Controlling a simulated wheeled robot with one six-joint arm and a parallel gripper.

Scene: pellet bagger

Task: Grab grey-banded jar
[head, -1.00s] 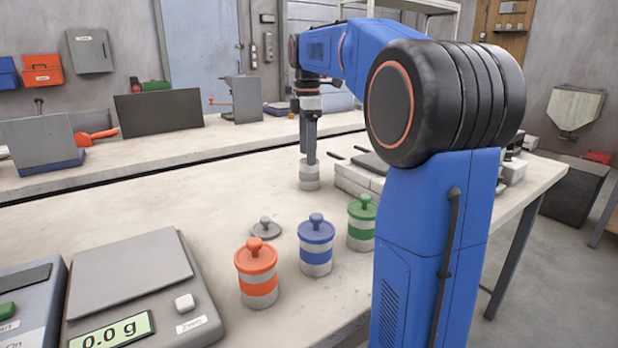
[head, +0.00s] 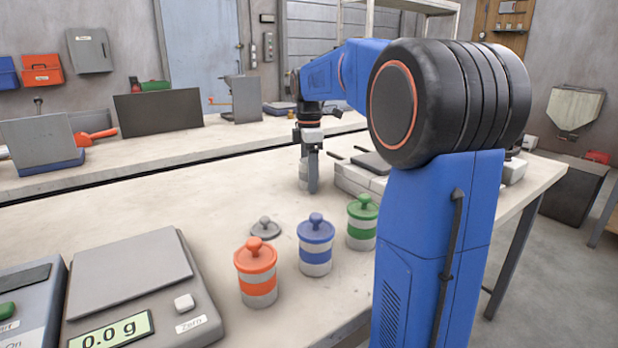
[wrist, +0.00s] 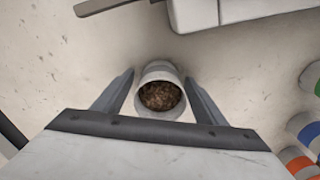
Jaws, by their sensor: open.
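The grey-banded jar (wrist: 160,72) stands without a lid in the wrist view, with brown pellets (wrist: 160,96) inside. In the head view the jar (head: 303,172) is mostly hidden behind my gripper. My gripper (head: 312,188) is open and points down at the jar. In the wrist view its two fingers (wrist: 160,84) stand on either side of the jar, with a gap on each side. A grey knobbed lid (head: 265,229) lies on the bench, nearer the front.
Orange-banded (head: 257,285), blue-banded (head: 316,257) and green-banded (head: 361,233) lidded jars stand nearer the front. Pale blocks (head: 357,178) sit close to the right of my gripper. A scale (head: 135,280) stands at the front left. The bench left of the gripper is clear.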

